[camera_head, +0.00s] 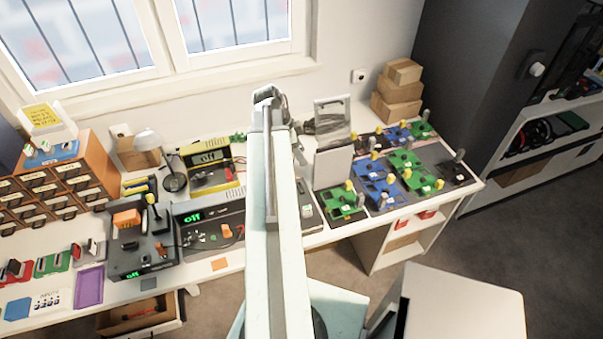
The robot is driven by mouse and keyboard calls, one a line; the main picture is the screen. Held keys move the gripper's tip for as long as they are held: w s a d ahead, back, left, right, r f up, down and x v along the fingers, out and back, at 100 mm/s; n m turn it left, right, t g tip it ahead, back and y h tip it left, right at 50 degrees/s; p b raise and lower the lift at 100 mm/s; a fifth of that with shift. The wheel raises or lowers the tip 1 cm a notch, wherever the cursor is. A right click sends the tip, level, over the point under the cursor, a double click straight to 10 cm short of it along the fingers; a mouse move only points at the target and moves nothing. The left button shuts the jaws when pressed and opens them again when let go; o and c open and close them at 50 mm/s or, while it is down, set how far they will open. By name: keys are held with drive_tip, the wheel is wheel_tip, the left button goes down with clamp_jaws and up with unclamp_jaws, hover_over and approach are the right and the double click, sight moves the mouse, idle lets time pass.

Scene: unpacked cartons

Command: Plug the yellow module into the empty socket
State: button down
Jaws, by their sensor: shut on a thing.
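My arm rises through the middle of the view, its far end hanging over the back of the workbench (130,302). My gripper's fingers and anything between them are hidden behind the arm. Several small yellow upright pieces stand on the green and blue boards at the right, among them one on the front green board (345,211), one on the blue board (372,189) and one near the right green board (416,184). I cannot tell which is the yellow module. The empty socket is too small to make out.
A white panel (332,168) stands right of my arm. Brown cartons (400,82) are stacked at the back right. A yellow meter (212,168), a dark device (140,250) and an orange drawer cabinet (75,175) fill the left. A white cabinet (465,305) stands at the front right.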

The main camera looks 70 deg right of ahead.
wheel_tip(320, 180, down, 8)
drive_tip(key=n+b, duration=0.2)
drive_tip(key=b, duration=0.2)
drive_tip(key=shift+r+h+b, duration=0.15)
drive_tip(key=shift+h+b, duration=0.25)
wheel_tip(320, 180, down, 6)
drive_tip(key=b, duration=0.5)
drive_tip(key=shift+r+b, duration=0.25)
drive_tip(key=shift+b, duration=0.05)
drive_tip(key=shift+f, duration=0.1)
idle(0.3)
drive_tip(key=shift+f+b, duration=0.3)
drive_tip(key=shift+b, duration=0.1)
drive_tip(key=shift+f, duration=0.2)
idle(0.6)
drive_tip(key=c, duration=0.6)
unclamp_jaws()
